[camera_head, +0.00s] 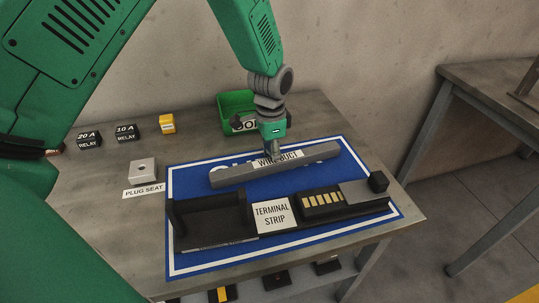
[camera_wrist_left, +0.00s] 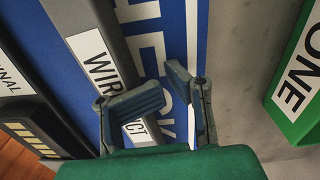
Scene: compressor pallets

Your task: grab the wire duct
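The wire duct (camera_head: 234,177) is a long grey bar with a white label. It lies on the blue mat behind the terminal strip, and its label also shows in the left wrist view (camera_wrist_left: 92,58). My left gripper (camera_head: 276,155) is over the duct's label, pointing down and partly hiding it. In the left wrist view the gripper (camera_wrist_left: 168,86) is open, with a gap between its two fingers. One finger overlaps the label and the other is over the mat beside the duct. Contact with the duct cannot be told. My right gripper is not in view.
The terminal strip (camera_head: 272,215) and its black holder lie in front of the duct. A green bin (camera_head: 232,104) stands behind the gripper. Relay blocks (camera_head: 126,132) and a plug seat (camera_head: 143,170) are at left. A second table (camera_head: 480,75) stands at right.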

